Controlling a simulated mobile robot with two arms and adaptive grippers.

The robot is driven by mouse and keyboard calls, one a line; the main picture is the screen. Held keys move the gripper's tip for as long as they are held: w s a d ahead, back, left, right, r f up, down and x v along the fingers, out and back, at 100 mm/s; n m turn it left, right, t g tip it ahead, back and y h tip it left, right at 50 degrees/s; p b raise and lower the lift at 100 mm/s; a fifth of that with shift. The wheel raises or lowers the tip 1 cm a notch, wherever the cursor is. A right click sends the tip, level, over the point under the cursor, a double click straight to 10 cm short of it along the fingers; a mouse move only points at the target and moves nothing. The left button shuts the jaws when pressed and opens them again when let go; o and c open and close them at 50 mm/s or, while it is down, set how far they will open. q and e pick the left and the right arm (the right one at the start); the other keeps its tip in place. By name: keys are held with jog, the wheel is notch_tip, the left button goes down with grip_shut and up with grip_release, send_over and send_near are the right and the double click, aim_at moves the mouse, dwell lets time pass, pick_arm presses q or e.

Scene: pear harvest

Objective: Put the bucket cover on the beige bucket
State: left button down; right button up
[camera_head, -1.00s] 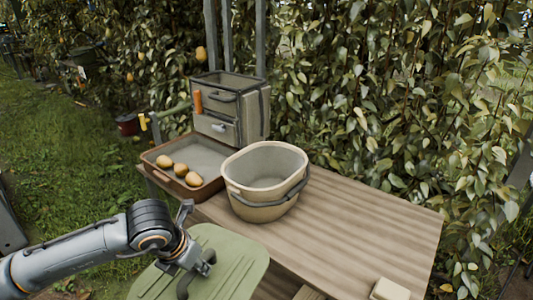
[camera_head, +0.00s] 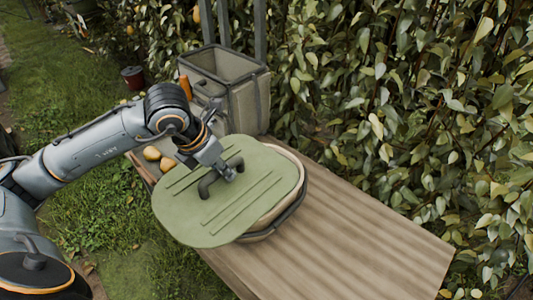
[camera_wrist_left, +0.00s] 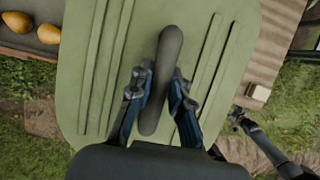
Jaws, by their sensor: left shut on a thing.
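The green bucket cover (camera_head: 262,186) is a flat, rounded lid with grooves and a dark handle. My left gripper (camera_head: 222,174) is shut on that handle. In the left wrist view, the fingers of my left gripper (camera_wrist_left: 162,92) stand on both sides of the handle (camera_wrist_left: 168,60), and the cover (camera_wrist_left: 215,70) fills the middle. The beige bucket (camera_head: 297,160) is mostly hidden under the cover; its right rim shows. The cover overlaps the bucket but sits off to its left, with its left part beyond the bucket. I cannot tell whether they touch.
The wooden table (camera_head: 370,225) is clear to the right of the bucket. A grey-beige box with compartments (camera_head: 245,105) stands behind. Pears (camera_head: 152,153) lie in a tray at the left, partly hidden by my arm. A leafy hedge (camera_head: 420,90) borders the back.

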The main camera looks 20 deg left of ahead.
aim_at(247, 155)
pick_arm(q)
jog(key=shift+w+r, duration=0.3)
jog(key=shift+r, duration=0.15)
jog(key=shift+w+p, duration=0.3)
jog(key=shift+w, duration=0.05)
jog(key=w+f, duration=0.1)
jog(key=w, duration=0.1)
jog(key=w+f+p, duration=0.1)
jog(key=w, duration=0.2)
jog(key=w+f+p, duration=0.1)
jog(key=w, duration=0.2)
jog(key=shift+d+f, duration=0.25)
jog(key=shift+d, duration=0.05)
jog(key=w+f, duration=0.2)
jog(key=f, duration=0.1)
jog(key=w+f+p, duration=0.1)
jog(key=f, duration=0.1)
jog(key=shift+w+f, duration=0.1)
jog(key=shift+w, duration=0.25)
jog(key=shift+w+f, duration=0.2)
jog(key=f, duration=0.1)
jog(key=f+p, duration=0.1)
jog(key=f, duration=0.1)
jog(key=shift+w+f, duration=0.25)
jog(key=shift+f, duration=0.05)
pick_arm(e)
jog(key=r, duration=0.3)
jog(key=s+r, duration=0.1)
jog(key=r, duration=0.1)
jog(key=shift+d+r, duration=0.15)
